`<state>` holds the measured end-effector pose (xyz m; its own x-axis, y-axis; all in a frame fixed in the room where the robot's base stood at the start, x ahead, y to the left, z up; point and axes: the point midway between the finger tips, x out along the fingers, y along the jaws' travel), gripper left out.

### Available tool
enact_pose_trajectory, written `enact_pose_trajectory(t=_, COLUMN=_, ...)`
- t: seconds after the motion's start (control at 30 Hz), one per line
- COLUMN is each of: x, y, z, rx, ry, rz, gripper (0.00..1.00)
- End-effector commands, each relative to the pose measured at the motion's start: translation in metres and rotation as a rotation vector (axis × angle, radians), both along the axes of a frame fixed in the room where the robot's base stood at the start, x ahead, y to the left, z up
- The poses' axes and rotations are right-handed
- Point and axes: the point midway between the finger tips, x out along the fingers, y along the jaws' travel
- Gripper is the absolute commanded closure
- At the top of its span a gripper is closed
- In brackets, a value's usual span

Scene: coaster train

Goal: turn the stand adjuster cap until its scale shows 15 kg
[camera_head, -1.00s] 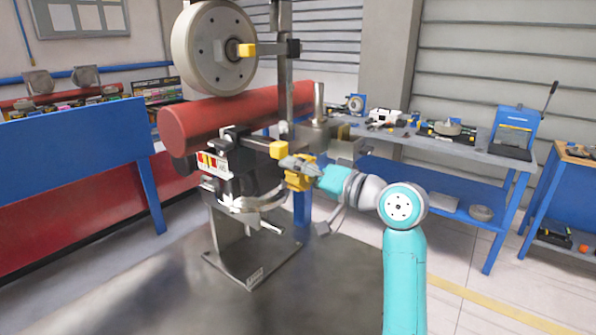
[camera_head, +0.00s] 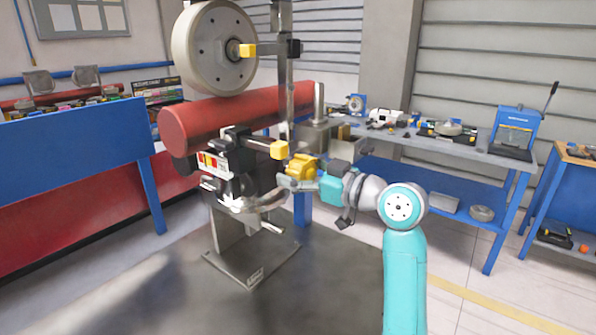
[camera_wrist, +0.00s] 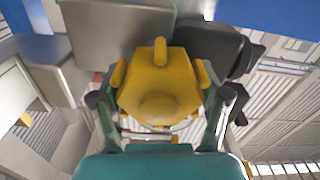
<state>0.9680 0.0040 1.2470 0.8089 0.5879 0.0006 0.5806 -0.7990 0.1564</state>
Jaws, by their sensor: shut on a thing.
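The yellow adjuster cap (camera_head: 301,165) is on the right side of the stand (camera_head: 238,180), below a small yellow block. My gripper (camera_head: 300,174) is shut on the cap, with a grey finger showing along its lower side. In the wrist view the cap (camera_wrist: 157,82) is a faceted yellow knob with a raised rib at the top. My gripper's fingers (camera_wrist: 165,98) lie on its left and right sides. A small plate with red, yellow and white fields (camera_head: 211,162) is on the stand. I cannot read any kg scale.
A large grey wheel (camera_head: 212,48) and a red roller (camera_head: 230,115) are above and behind the cap. A curved metal handle (camera_head: 250,205) is below it. A blue workbench with tools (camera_head: 430,150) stands to the right. The floor in front is clear.

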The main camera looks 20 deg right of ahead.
Motion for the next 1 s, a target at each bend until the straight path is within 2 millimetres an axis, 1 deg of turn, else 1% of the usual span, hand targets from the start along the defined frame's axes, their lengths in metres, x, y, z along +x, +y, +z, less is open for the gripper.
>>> enact_pose_trajectory(t=1.0, x=-0.0004, y=0.0009, z=-0.0026, rx=-0.78, ry=-0.563, rz=0.001, gripper=0.6)
